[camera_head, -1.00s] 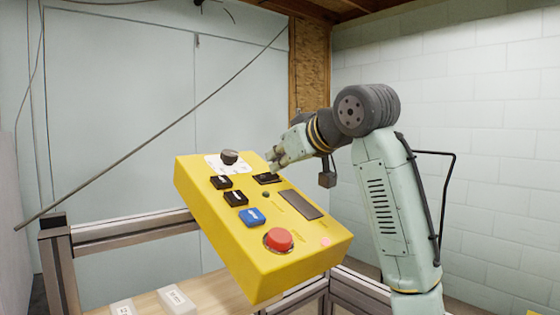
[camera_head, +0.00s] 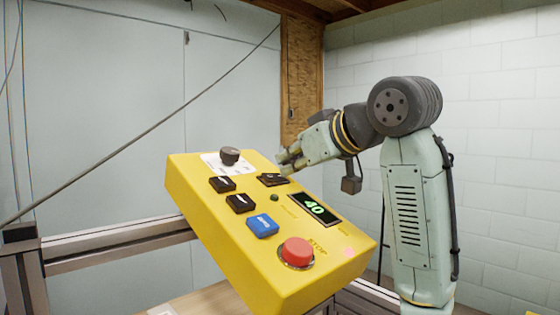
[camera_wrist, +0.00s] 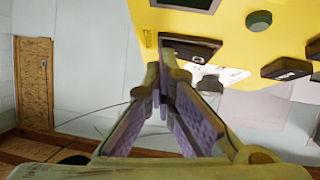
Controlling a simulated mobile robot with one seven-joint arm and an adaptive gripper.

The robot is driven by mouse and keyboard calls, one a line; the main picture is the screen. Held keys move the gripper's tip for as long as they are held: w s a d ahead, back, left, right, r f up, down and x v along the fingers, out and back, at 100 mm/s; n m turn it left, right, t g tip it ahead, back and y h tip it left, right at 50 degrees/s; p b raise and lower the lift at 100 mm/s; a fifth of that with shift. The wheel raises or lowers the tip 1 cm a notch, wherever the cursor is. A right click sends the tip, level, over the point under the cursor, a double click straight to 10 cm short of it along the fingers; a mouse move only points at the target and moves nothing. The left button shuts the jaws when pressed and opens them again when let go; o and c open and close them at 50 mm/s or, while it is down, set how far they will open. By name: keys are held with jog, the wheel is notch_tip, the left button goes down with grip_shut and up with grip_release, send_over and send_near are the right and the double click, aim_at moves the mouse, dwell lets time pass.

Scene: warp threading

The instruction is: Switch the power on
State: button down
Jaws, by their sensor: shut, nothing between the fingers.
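A yellow control box (camera_head: 200,205) stands tilted in the head view. A black rocker switch (camera_head: 273,180) sits on its upper right part, and also shows in the wrist view (camera_wrist: 192,44). The display (camera_head: 315,209) is lit and reads a green 40. My gripper (camera_head: 284,166) is shut and empty, with its fingertips close to the far side of the rocker switch. In the wrist view the fingertips (camera_wrist: 166,65) point at the switch and partly cover its lower edge; I cannot tell whether they touch it.
The box also bears a dark knob (camera_head: 229,156) on a white plate, two black buttons (camera_head: 222,184), a blue button (camera_head: 262,226), a small green lamp (camera_head: 274,198) and a red stop button (camera_head: 297,252). A metal frame rail (camera_head: 120,243) runs behind the box.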

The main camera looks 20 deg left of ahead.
jog(key=shift+f, duration=0.4)
